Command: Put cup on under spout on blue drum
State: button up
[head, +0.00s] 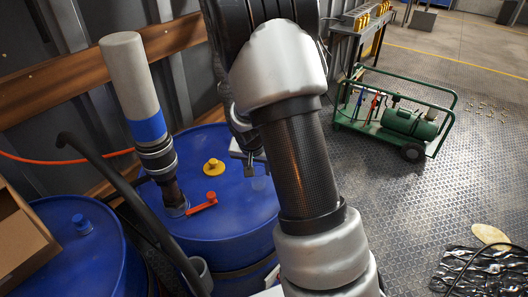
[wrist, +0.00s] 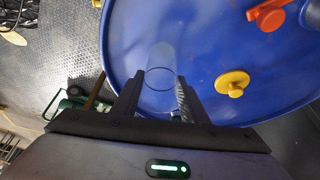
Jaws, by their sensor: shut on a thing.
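A clear cup (wrist: 160,72) is between the two fingers of my gripper (wrist: 157,100) in the wrist view. My gripper is shut on it, above the top of the blue drum (wrist: 130,40). A yellow cap (head: 213,167) is on the drum too, seen as well in the wrist view (wrist: 232,83).
A grey pump tube with a blue band (head: 135,90) rises from the drum near the tap. A second blue drum (head: 75,250) and a cardboard box (head: 20,235) are at left. A green compressor cart (head: 400,120) stands on the open floor at right.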

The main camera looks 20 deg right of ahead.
jog(key=w+d, duration=0.1)
jog(key=w, duration=0.1)
jog(key=w+d+p, duration=0.1)
jog(key=w+d, duration=0.1)
jog(key=w+d+f+p, duration=0.1)
jog(key=w+d, duration=0.1)
jog(key=w, duration=0.1)
jog(key=shift+w+f, duration=0.1)
jog(key=shift+a+f, duration=0.1)
jog(key=shift+f, duration=0.05)
jog(key=shift+f+b, duration=0.3)
jog(key=shift+b, duration=0.05)
jog(key=o, duration=1)
jog(key=shift+r, duration=0.1)
